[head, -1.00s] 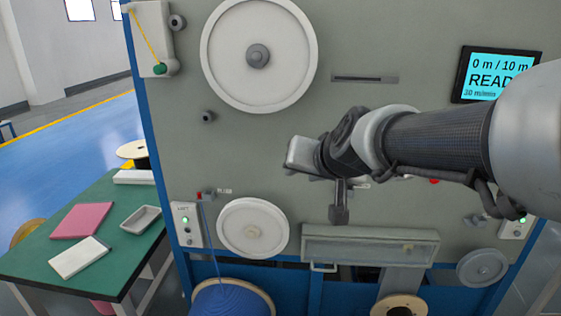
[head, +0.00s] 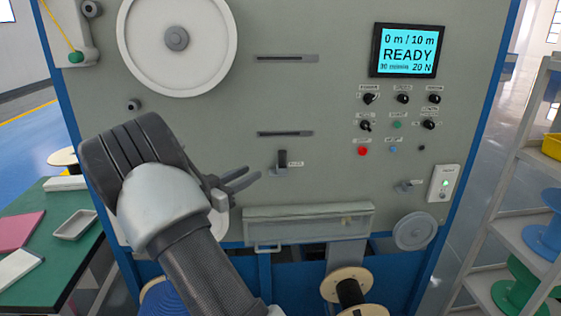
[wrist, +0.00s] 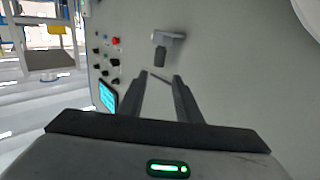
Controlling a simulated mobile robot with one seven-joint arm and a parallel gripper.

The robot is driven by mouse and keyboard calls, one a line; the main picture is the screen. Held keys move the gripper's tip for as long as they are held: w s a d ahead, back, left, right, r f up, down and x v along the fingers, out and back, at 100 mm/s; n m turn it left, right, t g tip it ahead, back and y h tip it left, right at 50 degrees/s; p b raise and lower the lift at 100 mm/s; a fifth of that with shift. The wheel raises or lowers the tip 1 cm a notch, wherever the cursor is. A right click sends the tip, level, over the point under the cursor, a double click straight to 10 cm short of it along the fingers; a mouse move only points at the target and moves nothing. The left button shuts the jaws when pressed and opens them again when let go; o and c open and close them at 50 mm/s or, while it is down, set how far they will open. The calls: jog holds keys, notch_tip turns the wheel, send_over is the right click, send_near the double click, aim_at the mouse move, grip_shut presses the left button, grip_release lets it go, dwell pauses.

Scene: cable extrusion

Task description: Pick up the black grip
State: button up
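The black grip (head: 282,157) is a short dark handle on a grey lever mount on the machine's front panel, below the lower slot. It also shows in the wrist view (wrist: 160,55), straight ahead of and slightly beyond the fingertips. My gripper (head: 253,176) is just left of and a little below the grip in the head view, with its fingers pointing right. In the wrist view the two fingers (wrist: 157,80) stand apart with nothing between them. The gripper is open and does not appear to touch the grip.
The screen (head: 407,50) reads READY, 0 m / 10 m. Knobs and a red button (head: 362,151) lie to the grip's right. A shallow trough (head: 300,227) juts out below. A large white wheel (head: 176,45) is upper left. A green table (head: 75,260) stands left, a spool rack (head: 515,220) right.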

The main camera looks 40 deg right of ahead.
send_near(279, 155)
jog(key=s+x, duration=0.1)
jog(key=x, duration=0.2)
jog(key=shift+w+f+p+x, duration=0.1)
jog(key=shift+f+p+x, duration=0.15)
jog(key=shift+x, duration=0.75)
jog(key=shift+w+f+p+x, duration=0.15)
jog(key=shift+p+x, duration=0.1)
jog(key=shift+x, duration=0.75)
jog(key=shift+w+f+p+x, duration=0.15)
jog(key=shift+p+x, duration=0.1)
jog(key=shift+x, duration=0.7)
jog(key=shift+a, duration=0.1)
grip_shut()
jog(key=shift+r, duration=0.1)
jog(key=shift+r, duration=0.45)
jog(key=r+b+v, duration=0.2)
jog(key=v, duration=1.6)
jog(key=shift+s+r, duration=0.2)
jog(key=shift+r, duration=0.1)
